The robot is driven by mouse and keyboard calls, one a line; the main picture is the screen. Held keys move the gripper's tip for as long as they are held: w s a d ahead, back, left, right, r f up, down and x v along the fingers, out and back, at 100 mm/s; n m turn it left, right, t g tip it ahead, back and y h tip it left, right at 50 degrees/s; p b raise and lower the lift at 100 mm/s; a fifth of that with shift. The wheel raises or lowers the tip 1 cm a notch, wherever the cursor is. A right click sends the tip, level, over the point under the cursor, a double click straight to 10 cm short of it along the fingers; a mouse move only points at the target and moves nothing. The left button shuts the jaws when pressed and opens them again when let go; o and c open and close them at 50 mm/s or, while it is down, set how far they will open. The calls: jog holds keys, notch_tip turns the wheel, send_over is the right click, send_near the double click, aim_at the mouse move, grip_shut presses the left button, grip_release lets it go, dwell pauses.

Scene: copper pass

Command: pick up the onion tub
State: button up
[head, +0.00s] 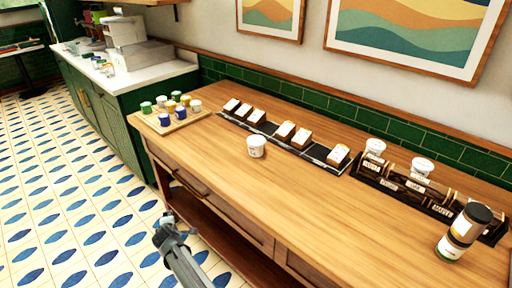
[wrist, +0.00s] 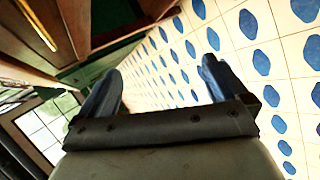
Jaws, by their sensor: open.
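A white tub (head: 256,147) with a printed label stands upright and alone on the wooden counter. Two similar white tubs, one at the back (head: 375,147) and one further right (head: 421,167), sit in a dark rack. The labels are too small to read, so I cannot tell which tub is the onion one. My gripper (head: 167,222) is in front of the counter, over the tiled floor and well apart from every tub. In the wrist view my gripper (wrist: 158,70) has its two fingers spread, with nothing between them. No tub shows in that view.
A wooden tray (head: 179,123) with several small colored cups is at the counter's left end. A black strip (head: 269,128) with several label blocks runs along the back. A dark-lidded jar (head: 464,232) stands at the right. The counter's front middle is clear.

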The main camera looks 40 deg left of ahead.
jog(key=w+d+r+m+h, duration=0.1)
jog(key=w+r+h, duration=0.3)
jog(key=r, duration=0.5)
notch_tip(320, 180, up, 28)
jog(key=m+g+h, duration=0.3)
jog(key=m+g, duration=0.2)
jog(key=m, duration=0.8)
send_over(257, 140)
jog(key=d, duration=0.2)
jog(key=f, duration=0.3)
jog(key=a+f, duration=0.1)
jog(key=f, duration=0.4)
jog(key=shift+w+a+f, duration=0.15)
jog(key=shift+w+f, duration=0.05)
jog(key=shift+f, duration=0.1)
jog(key=shift+s+a+f, duration=0.1)
jog(key=shift+a+f, duration=0.05)
jog(key=shift+f, duration=0.75)
jog(key=shift+s+a+f, duration=0.1)
jog(key=shift+a+f, duration=0.1)
jog(key=shift+f, duration=0.7)
jog(key=shift+s+a+f, duration=0.1)
jog(key=shift+a+f, duration=0.05)
jog(key=shift+f, duration=0.75)
jog(key=c, duration=1.1)
